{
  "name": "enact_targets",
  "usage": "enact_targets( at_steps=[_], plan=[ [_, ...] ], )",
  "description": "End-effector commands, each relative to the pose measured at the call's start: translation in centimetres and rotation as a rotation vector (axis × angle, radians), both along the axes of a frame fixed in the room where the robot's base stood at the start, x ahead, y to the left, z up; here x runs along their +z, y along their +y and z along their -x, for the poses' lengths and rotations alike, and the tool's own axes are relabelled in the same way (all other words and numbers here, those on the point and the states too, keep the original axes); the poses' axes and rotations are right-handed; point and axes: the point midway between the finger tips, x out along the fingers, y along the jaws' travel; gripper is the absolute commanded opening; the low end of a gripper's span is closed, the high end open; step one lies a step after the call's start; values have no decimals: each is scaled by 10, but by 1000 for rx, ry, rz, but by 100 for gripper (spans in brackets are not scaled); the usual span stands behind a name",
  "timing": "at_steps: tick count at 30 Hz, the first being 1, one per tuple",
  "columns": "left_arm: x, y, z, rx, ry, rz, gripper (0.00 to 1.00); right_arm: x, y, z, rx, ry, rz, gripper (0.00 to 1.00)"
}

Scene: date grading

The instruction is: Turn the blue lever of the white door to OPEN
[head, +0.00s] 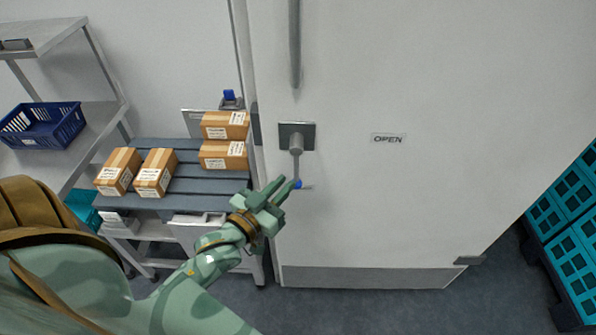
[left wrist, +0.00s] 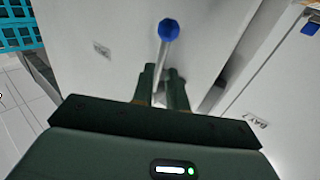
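The white door (head: 430,60) fills the middle and right of the head view. Its lever (head: 297,150) hangs straight down from a square metal plate, with a blue tip (head: 298,184) at the bottom. The OPEN label (head: 388,139) is on the door to the right of the lever. My left gripper (head: 288,185) is at the lever's lower end. In the left wrist view, its two fingers (left wrist: 161,78) stand close together on either side of the lever's shaft, apparently shut on it, and the blue end (left wrist: 168,30) sticks out beyond them. My right gripper is not seen.
A slatted grey table (head: 185,200) with several cartons (head: 155,172) stands left of the door. A dark blue basket (head: 42,125) sits on a shelf at the far left. Teal crates (head: 570,215) stand at the right edge. A vertical door handle (head: 294,45) is above the lever.

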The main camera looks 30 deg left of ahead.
Motion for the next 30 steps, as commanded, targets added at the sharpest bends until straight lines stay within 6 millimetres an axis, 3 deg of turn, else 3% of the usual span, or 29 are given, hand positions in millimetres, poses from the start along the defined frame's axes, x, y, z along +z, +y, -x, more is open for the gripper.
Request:
enact_targets(
  at_steps=[3, 9, 20, 22, 30],
  plan=[
    [-1, -1, -27, 0, -3, -2, 15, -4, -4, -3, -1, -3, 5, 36],
    [-1, -2, -54, 0, 1, -2, 15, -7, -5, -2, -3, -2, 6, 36],
    [0, -2, -61, 0, 1, -1, 15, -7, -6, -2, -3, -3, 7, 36],
    [0, -2, -60, 0, 1, -1, 1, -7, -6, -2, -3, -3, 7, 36],
    [-1, -1, -60, 0, -1, 3, 0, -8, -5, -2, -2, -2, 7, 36]
  ],
)
